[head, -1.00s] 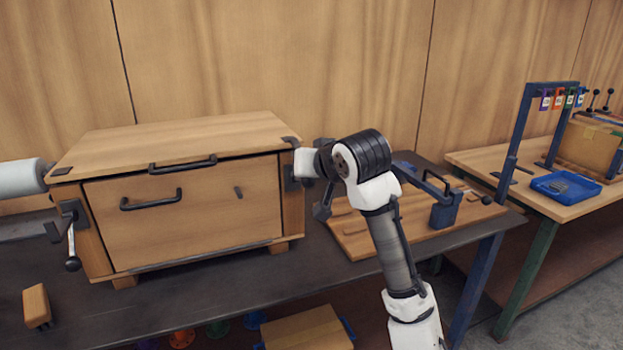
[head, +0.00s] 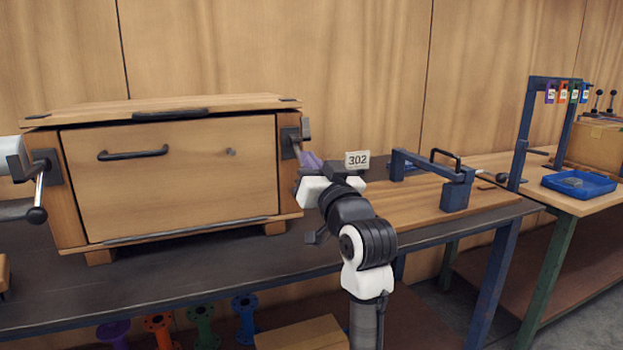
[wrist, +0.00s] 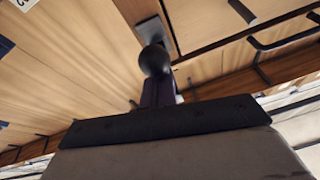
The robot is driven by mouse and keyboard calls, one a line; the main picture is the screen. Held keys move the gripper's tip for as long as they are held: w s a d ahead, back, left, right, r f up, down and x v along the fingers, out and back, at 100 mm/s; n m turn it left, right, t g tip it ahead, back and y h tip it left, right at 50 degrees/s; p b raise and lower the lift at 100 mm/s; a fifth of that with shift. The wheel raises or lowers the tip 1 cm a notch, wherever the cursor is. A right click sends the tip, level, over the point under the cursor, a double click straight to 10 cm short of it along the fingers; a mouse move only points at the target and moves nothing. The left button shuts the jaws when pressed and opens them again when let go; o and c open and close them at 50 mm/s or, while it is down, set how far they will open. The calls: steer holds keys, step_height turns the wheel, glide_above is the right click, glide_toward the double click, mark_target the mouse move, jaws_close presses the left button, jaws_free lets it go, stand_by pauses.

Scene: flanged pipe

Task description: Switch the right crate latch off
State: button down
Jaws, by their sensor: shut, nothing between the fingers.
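The wooden crate (head: 180,180) stands on the dark bench at the left. Its right latch (head: 290,143) has a dark plate on the crate's right front post, with a grey lever part at its side. My gripper (head: 309,160), with purple fingers, is just right of and slightly below this latch. In the wrist view the latch's black ball knob (wrist: 155,61) hangs in front of its plate (wrist: 153,30), right at the shut fingertips (wrist: 158,92). I cannot tell whether they touch. The fingers hold nothing. The left latch (head: 42,180) has its lever hanging down.
The crate has a black front handle (head: 133,154) and a lid (head: 165,108). A blue frame (head: 435,175) on a wooden board stands right of my arm, near a sign reading 302 (head: 357,160). A second table with a blue tray (head: 578,184) is farther right.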

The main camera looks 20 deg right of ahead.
steer(key=shift+w+f+t+b, duration=0.3)
steer(key=shift+f+t+b, duration=0.6)
steer(key=shift+b, duration=0.2)
steer(key=shift+w+f+b, duration=0.15)
steer(key=shift+f+b, duration=0.1)
steer(key=shift+b, duration=0.2)
steer(key=shift+w, duration=0.1)
